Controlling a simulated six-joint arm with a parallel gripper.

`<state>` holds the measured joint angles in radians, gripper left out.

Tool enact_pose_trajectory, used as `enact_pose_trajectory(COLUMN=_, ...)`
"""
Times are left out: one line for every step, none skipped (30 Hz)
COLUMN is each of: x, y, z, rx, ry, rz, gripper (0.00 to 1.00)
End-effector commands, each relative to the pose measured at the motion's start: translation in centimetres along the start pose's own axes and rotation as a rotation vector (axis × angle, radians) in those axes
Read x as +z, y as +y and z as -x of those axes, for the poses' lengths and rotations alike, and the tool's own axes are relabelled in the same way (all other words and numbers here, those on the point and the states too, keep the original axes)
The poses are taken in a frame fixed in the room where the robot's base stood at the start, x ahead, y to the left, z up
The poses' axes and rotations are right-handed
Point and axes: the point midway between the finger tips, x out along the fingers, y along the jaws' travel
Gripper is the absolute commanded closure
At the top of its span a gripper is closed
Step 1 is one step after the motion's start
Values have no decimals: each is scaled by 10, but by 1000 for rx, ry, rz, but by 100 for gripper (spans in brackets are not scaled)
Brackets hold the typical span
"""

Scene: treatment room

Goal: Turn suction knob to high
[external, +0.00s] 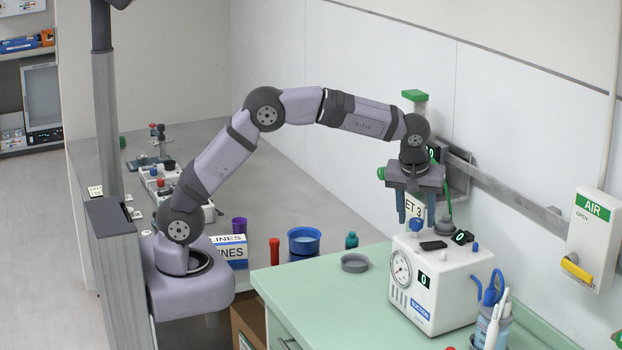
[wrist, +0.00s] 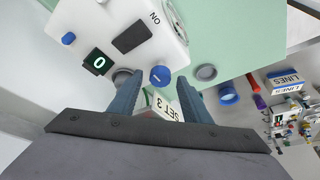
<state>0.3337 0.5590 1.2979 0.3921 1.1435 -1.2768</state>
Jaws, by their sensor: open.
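The white suction unit (external: 455,290) stands on the green counter, with a round gauge (external: 401,268) and a blue SUCTION label on its front. A blue knob (external: 416,225) sits on its top; in the wrist view this knob (wrist: 160,76) shows a pale line across its face. My gripper (external: 424,216) hangs pointing down over the unit's back edge. In the wrist view its two blue fingers (wrist: 155,82) are apart and empty, with the knob just beyond the gap between their tips. Contact is not visible. The knob's scale marks are not readable.
A second blue knob (wrist: 68,38), a black switch (wrist: 132,36) and a display reading 0 (wrist: 98,62) share the unit's top. A SET 3 card (wrist: 165,105) shows between my fingers. The wall rail (external: 510,195) runs behind. A grey dish (external: 354,263) stands left on the counter.

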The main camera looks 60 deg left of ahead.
Motion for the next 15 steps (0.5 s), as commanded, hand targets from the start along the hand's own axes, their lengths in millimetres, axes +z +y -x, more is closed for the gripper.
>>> enact_pose_trajectory(x=0, y=1, z=2, rx=3, ry=1, rz=0, gripper=56)
enact_pose_trajectory(x=0, y=1, z=4, rx=4, ry=1, rz=0, gripper=56)
enact_pose_trajectory(x=0, y=1, z=7, rx=5, ry=2, rz=1, gripper=56)
enact_pose_trajectory(x=0, y=1, z=10, rx=4, ry=2, rz=1, gripper=56)
enact_pose_trajectory(x=0, y=1, z=13, rx=5, ry=2, rz=1, gripper=56)
enact_pose_trajectory(x=1, y=2, z=18, rx=6, ry=2, rz=1, gripper=56)
enact_pose_trajectory(x=1, y=1, z=22, rx=5, ry=1, rz=1, gripper=56)
enact_pose_trajectory(x=1, y=1, z=26, rx=6, ry=1, rz=0, gripper=56)
enact_pose_trajectory(x=1, y=2, z=32, rx=6, ry=2, rz=0, gripper=56)
enact_pose_trajectory(x=0, y=2, z=36, rx=7, ry=2, rz=0, gripper=56)
enact_pose_trajectory(x=0, y=1, z=40, rx=5, ry=2, rz=0, gripper=56)
enact_pose_trajectory(x=0, y=1, z=46, rx=6, ry=2, rz=1, gripper=56)
enact_pose_trajectory(x=1, y=1, z=50, rx=5, ry=1, rz=1, gripper=56)
enact_pose_trajectory(x=0, y=1, z=53, rx=5, ry=2, rz=0, gripper=56)
enact_pose_trajectory(x=0, y=1, z=58, rx=4, ry=1, rz=1, gripper=56)
